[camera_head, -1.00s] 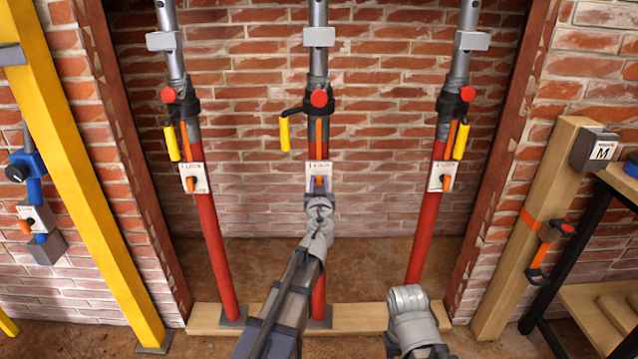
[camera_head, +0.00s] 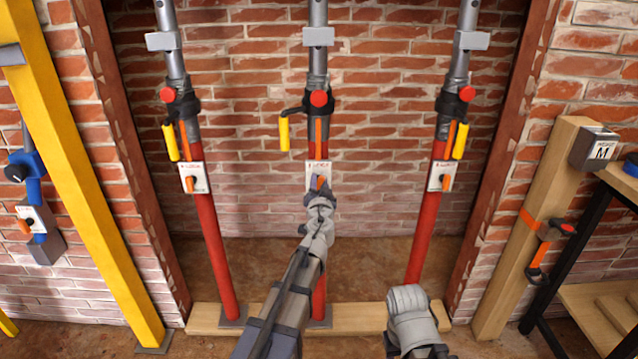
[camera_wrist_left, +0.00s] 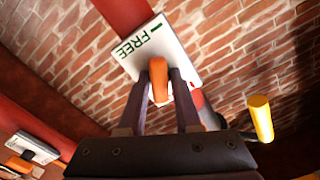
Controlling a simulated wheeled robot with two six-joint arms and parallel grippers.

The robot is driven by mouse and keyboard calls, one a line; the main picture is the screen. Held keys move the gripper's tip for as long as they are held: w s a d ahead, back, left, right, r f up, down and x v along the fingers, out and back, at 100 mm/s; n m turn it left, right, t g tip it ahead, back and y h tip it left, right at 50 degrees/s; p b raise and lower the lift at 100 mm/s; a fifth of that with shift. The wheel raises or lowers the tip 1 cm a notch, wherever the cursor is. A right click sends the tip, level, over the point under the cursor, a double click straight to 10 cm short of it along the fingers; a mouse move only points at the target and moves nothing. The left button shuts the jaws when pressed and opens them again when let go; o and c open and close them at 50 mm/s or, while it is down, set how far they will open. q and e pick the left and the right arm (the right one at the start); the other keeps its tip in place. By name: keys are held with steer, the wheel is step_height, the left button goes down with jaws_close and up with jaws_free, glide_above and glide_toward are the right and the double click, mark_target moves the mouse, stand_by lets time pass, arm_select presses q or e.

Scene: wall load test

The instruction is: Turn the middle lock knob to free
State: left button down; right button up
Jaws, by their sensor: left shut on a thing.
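The middle lock knob (camera_head: 319,183) is orange and sits on a white plate (camera_head: 325,170) on the middle red post (camera_head: 319,270). My left gripper (camera_head: 318,190) is at this knob, with its fingers shut on it. In the left wrist view the orange knob (camera_wrist_left: 159,80) stands between the two dark fingers (camera_wrist_left: 160,98), and the white plate (camera_wrist_left: 160,48) behind it shows the word FREE in green. The lower part of the knob is hidden by the gripper in the head view. Of my right arm, only a grey link shows at the bottom; its gripper is not in view.
A left post (camera_head: 214,250) and a right post (camera_head: 424,235) carry similar plates with orange knobs. Yellow handles, such as the middle one (camera_head: 284,133), hang above. A wooden sill (camera_head: 365,318) runs below. A yellow beam (camera_head: 85,180) stands left, a wooden post (camera_head: 520,230) right.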

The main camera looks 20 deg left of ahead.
arm_select(q)
steer(key=m, duration=0.6)
steer(key=shift+d+f, duration=0.1)
steer(key=shift+d, duration=0.05)
steer(key=m, duration=0.6)
steer(key=shift+f, duration=0.1)
stand_by(0.5)
steer(key=c, duration=0.8)
jaws_free()
steer(key=shift+o, duration=0.2)
steer(key=v, duration=0.7)
steer(key=shift+s, duration=0.4)
steer(key=shift+d, duration=0.15)
